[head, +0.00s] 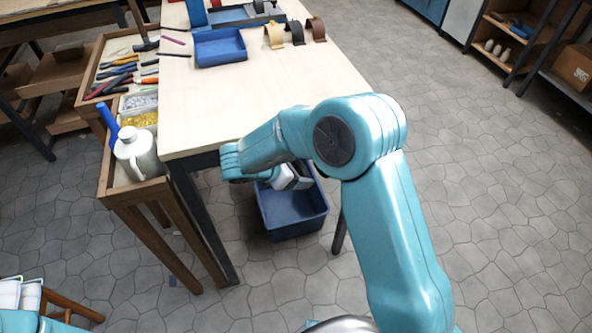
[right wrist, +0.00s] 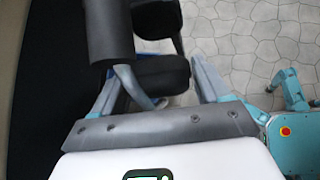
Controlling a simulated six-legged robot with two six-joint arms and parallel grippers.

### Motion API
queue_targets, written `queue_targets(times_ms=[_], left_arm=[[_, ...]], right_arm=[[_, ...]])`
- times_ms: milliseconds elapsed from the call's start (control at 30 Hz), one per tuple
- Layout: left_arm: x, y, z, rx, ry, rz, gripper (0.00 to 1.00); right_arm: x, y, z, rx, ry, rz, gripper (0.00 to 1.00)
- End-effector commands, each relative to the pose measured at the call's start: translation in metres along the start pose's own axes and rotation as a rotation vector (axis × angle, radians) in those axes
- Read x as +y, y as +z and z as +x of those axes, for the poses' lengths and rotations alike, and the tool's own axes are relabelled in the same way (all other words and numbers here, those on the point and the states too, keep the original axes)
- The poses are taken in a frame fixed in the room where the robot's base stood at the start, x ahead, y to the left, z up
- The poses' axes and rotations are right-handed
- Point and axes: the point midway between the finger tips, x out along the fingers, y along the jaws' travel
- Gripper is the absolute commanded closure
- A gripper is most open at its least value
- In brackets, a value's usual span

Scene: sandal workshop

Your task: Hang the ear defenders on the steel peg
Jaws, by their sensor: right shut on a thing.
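My right gripper (head: 299,183) is low beside the near edge of the workbench, above a blue bin, partly hidden by its own arm. In the right wrist view its two fingers (right wrist: 158,78) stand either side of dark, padded ear defenders (right wrist: 157,77). It is shut on them. One dark cup lies between the fingers and another dark rounded part rises at upper left. I cannot make out the steel peg in either view. My left gripper is not in view.
The blue bin (head: 291,217) stands on the floor by the workbench (head: 250,92). A blue tray (head: 220,48) and several curved straps stand at its far end. A wooden side rack (head: 117,187) holds tools and a white jug (head: 137,154). Floor at right is clear.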

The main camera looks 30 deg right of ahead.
Motion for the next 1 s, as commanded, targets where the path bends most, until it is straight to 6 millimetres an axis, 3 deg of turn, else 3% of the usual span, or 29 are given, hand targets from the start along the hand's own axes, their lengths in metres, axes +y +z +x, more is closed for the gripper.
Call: queue_targets(times_ms=[333,367,400,867,1000], left_arm=[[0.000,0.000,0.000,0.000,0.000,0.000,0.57],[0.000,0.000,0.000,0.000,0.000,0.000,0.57],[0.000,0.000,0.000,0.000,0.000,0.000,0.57],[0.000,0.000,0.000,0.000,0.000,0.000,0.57],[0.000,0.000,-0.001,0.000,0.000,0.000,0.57]], right_arm=[[0.000,0.000,0.000,-0.001,0.001,0.000,0.64],[0.000,0.000,0.000,-0.001,0.001,0.000,0.15],[0.000,0.000,0.000,-0.001,0.001,0.000,0.02],[0.002,0.001,-0.001,0.000,0.006,0.002,0.00],[0.003,0.001,-0.013,0.001,0.010,0.002,0.00]])
